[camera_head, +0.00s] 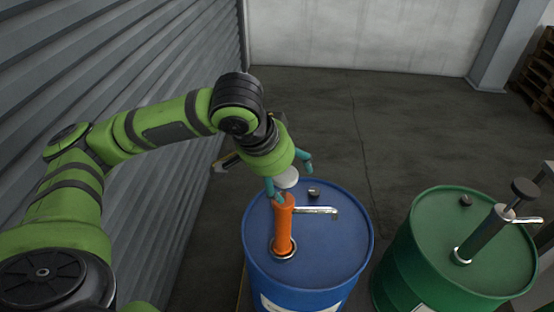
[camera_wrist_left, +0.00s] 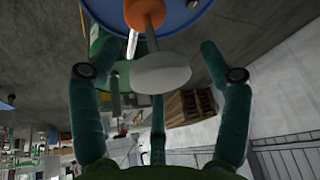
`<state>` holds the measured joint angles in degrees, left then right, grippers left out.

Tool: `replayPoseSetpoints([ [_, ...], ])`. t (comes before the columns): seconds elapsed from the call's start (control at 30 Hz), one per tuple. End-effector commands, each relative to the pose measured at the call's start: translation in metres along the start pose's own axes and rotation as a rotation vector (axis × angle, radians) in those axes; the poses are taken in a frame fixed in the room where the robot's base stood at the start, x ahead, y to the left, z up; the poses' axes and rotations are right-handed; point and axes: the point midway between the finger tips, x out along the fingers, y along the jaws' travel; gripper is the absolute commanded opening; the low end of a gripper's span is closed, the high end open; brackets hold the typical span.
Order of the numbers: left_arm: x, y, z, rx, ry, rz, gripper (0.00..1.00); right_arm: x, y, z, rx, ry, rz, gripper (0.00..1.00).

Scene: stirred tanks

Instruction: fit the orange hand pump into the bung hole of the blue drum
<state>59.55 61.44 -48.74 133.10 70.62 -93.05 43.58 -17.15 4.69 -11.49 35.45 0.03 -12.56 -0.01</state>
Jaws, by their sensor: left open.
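The orange hand pump (camera_head: 283,228) stands upright on the blue drum (camera_head: 335,245), its base inside the light ring of the bung hole (camera_head: 284,250). Its silver spout points right. Its pale round knob (camera_head: 287,178) is at the top. My left gripper (camera_head: 292,183) is open, with its teal fingers around the knob and above the orange body. In the left wrist view the knob (camera_wrist_left: 160,73) lies between the spread fingers (camera_wrist_left: 157,50), with gaps on both sides. The orange body (camera_wrist_left: 145,14) is beyond it. My right gripper is not in view.
A green drum (camera_head: 420,250) with a dark green pump (camera_head: 482,235) stands close on the right. A small dark cap (camera_head: 313,192) sits on the blue drum's top. A corrugated grey wall (camera_head: 150,60) runs along the left. The floor behind the drums is clear.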

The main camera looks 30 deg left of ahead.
Motion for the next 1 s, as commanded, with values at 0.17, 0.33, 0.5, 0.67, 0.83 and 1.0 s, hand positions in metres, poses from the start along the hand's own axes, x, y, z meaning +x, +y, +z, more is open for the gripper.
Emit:
replayPoseSetpoints([
  [0.17, -0.035, 0.000, -0.002, 0.002, 0.009, -0.003, 0.78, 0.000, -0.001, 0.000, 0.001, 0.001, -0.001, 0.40],
  [0.33, -0.072, 0.000, -0.002, 0.002, 0.009, -0.003, 0.78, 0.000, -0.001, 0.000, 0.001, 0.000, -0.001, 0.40],
  [0.5, -0.099, 0.000, -0.001, 0.001, 0.007, -0.002, 0.78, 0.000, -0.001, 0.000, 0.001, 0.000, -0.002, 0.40],
  [0.67, -0.110, 0.000, -0.001, 0.001, 0.005, -0.002, 0.78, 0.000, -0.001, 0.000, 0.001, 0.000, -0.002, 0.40],
  [0.83, -0.112, 0.000, 0.000, 0.001, 0.004, -0.001, 0.78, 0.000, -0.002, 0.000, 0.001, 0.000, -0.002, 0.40],
  [1.0, -0.112, 0.000, 0.000, 0.001, 0.004, -0.002, 0.78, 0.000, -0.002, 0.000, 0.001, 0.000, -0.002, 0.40],
])
